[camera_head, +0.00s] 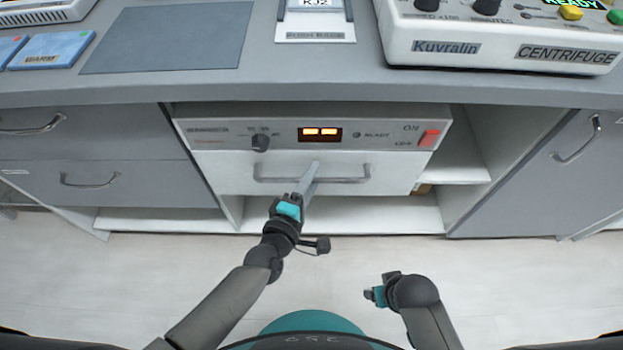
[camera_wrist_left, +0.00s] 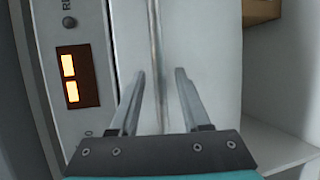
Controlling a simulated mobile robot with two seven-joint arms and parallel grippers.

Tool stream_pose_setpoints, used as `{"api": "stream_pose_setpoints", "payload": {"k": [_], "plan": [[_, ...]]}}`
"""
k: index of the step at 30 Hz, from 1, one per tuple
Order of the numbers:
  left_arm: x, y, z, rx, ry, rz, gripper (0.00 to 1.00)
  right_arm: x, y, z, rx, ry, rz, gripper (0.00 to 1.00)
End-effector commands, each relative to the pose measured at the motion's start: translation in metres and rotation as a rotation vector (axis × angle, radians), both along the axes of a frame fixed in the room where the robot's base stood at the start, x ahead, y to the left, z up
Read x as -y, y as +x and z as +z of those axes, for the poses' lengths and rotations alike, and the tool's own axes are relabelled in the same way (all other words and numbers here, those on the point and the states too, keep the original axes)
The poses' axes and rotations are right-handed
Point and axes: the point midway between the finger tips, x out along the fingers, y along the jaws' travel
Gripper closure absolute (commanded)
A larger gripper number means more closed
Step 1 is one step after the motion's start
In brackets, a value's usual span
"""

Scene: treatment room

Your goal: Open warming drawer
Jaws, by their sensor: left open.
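The warming drawer (camera_head: 230,172) is a white front under a grey control panel (camera_head: 225,135) with a lit orange display, a black knob and a red switch. It looks shut. Its long grey bar handle (camera_head: 345,181) runs across the front. My left gripper (camera_head: 314,168) is at the middle of the handle, jaws open. In the left wrist view the handle (camera_wrist_left: 154,35) runs upright between the two spread fingers (camera_wrist_left: 160,75); whether they touch it I cannot tell. My right gripper (camera_head: 376,293) is low, away from the drawer; its jaws are unclear.
The grey counter (camera_head: 300,75) above holds a centrifuge (camera_head: 500,40) at right and blue packs (camera_head: 50,50) at left. Grey drawers (camera_head: 120,180) flank on the left, a cabinet door (camera_head: 550,175) on the right. An open shelf (camera_head: 340,215) lies below. The floor in front is clear.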

Motion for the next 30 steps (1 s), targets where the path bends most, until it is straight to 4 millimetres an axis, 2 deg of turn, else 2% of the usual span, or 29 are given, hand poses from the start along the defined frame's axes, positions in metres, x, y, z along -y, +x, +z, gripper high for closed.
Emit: {"api": "stream_pose_setpoints", "payload": {"k": [8,21,30], "plan": [[0.0002,0.0010,-0.0001,0.000,0.000,0.000,0.53,-0.0001,0.0001,0.0008,0.000,0.000,-0.001,0.29],[0.0002,0.0007,-0.0002,0.000,0.000,0.000,1.00,-0.0001,0.0000,0.0006,0.000,0.000,0.000,0.29],[0.0000,0.0006,-0.0002,0.000,0.000,0.000,1.00,-0.0002,0.0001,0.0005,0.000,0.000,-0.001,0.29]]}}
